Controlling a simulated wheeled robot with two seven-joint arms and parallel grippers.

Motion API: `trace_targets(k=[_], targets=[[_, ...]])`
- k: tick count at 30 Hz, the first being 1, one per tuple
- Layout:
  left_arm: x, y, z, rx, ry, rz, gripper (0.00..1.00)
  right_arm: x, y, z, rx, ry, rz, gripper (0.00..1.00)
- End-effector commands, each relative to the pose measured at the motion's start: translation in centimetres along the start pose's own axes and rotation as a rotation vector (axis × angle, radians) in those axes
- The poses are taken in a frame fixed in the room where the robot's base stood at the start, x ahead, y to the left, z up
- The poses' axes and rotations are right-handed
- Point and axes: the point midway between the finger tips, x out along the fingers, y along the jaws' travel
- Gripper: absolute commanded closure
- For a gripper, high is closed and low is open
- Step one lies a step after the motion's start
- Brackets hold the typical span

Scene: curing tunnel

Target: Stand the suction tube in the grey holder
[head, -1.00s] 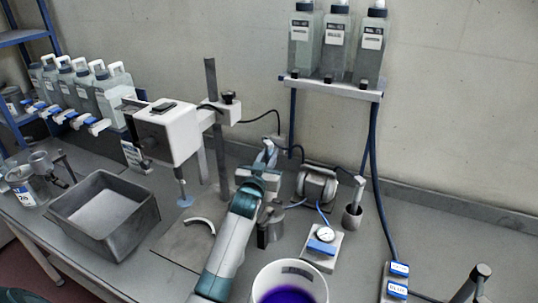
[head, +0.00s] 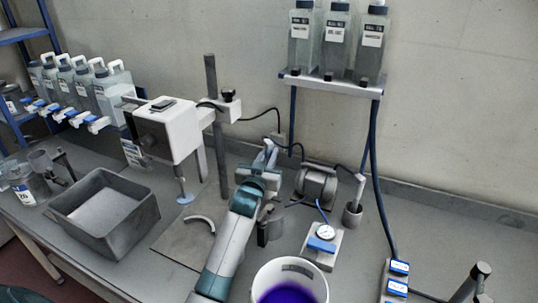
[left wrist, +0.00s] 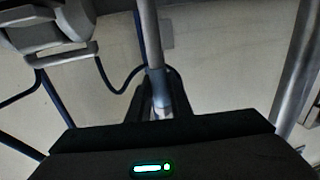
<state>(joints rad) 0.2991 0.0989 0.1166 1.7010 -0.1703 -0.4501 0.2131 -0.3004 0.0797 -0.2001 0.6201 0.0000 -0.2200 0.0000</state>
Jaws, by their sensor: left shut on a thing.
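My left gripper (head: 267,167) is shut on the suction tube, a slim grey tube. Part of its pale upper end shows just above the jaws in the head view. In the left wrist view the tube (left wrist: 149,35) runs between the two fingers (left wrist: 160,103) and on to the picture's top edge. A dark grey open-sided holder (head: 274,226) stands on the bench just below and right of the gripper, partly behind my arm. The tube's lower end is hidden, so I cannot tell whether it is inside the holder. My right gripper is not in view.
A pump (head: 317,185) with hoses and a grey cup (head: 352,216) holding a rod stand to the right. A gauge block (head: 320,249) and a white bucket (head: 292,268) with purple liquid are nearer. A post (head: 213,120) and a grey bin (head: 104,213) are left.

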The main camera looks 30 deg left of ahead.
Motion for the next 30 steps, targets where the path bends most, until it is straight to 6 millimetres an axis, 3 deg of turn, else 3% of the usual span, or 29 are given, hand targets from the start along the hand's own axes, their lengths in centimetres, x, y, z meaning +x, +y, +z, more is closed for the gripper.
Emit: trace_targets(k=[29, 30], targets=[[0.00, 0.00, 0.61, 0.000, 0.001, 0.000, 1.00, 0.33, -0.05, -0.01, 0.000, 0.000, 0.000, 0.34], [0.00, 0.00, 0.61, 0.000, 0.001, 0.000, 0.74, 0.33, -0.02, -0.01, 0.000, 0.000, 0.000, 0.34]])
